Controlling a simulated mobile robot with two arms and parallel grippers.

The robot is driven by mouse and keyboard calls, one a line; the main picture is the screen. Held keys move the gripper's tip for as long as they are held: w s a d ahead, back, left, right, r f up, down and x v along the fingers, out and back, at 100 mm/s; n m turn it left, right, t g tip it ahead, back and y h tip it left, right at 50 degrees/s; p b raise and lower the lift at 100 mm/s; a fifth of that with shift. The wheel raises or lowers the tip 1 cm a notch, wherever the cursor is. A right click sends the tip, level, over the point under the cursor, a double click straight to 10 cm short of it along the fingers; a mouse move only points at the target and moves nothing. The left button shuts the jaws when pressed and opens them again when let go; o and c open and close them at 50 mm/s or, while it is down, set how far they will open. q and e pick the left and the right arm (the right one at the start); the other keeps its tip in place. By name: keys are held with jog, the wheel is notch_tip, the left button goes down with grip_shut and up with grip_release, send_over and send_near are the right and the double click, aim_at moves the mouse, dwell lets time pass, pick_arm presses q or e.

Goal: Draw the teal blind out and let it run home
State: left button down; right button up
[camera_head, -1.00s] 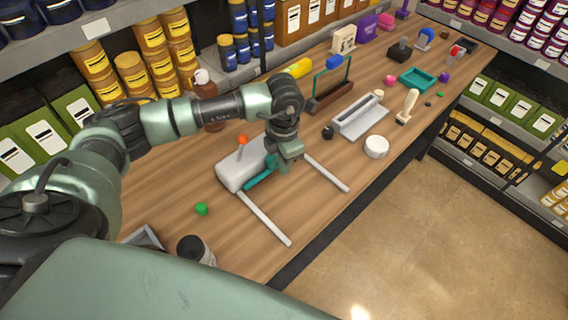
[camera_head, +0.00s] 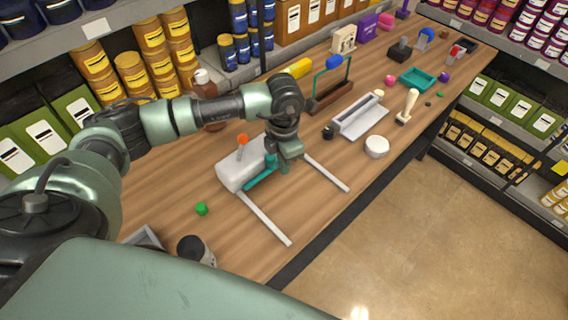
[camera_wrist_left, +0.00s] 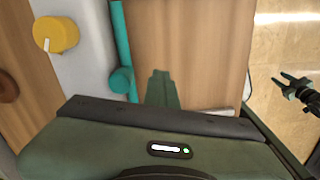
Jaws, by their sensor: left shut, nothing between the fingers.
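The teal blind shows as a teal bar (camera_head: 261,180) along the front of a white housing (camera_head: 231,173). Two white rails (camera_head: 265,219) run out from the housing toward the table's front edge, with bare wood between them. In the wrist view the teal bar (camera_wrist_left: 122,45) lies against the housing (camera_wrist_left: 84,55). My left gripper (camera_head: 284,169) is over the bar's far end and hides part of it. In the wrist view its fingers (camera_wrist_left: 161,88) are shut and empty, just right of the bar's rounded end. My right gripper (camera_wrist_left: 283,80) shows at the right, over the floor, its fingers apart.
A green cap (camera_head: 202,209) and a dark jar (camera_head: 195,249) are to the left. A black knob (camera_head: 328,132), a grey tray (camera_head: 360,117) and a white round tin (camera_head: 377,146) are to the right. The wood between the rails is clear.

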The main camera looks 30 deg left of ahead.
pick_arm(q)
jog(key=c, duration=1.1)
grip_release()
jog(key=shift+c, duration=0.2)
jog(key=shift+r, duration=0.2)
notch_tip(320, 180, up, 9)
jog(key=p, duration=0.5)
jog(key=shift+f, duration=0.15)
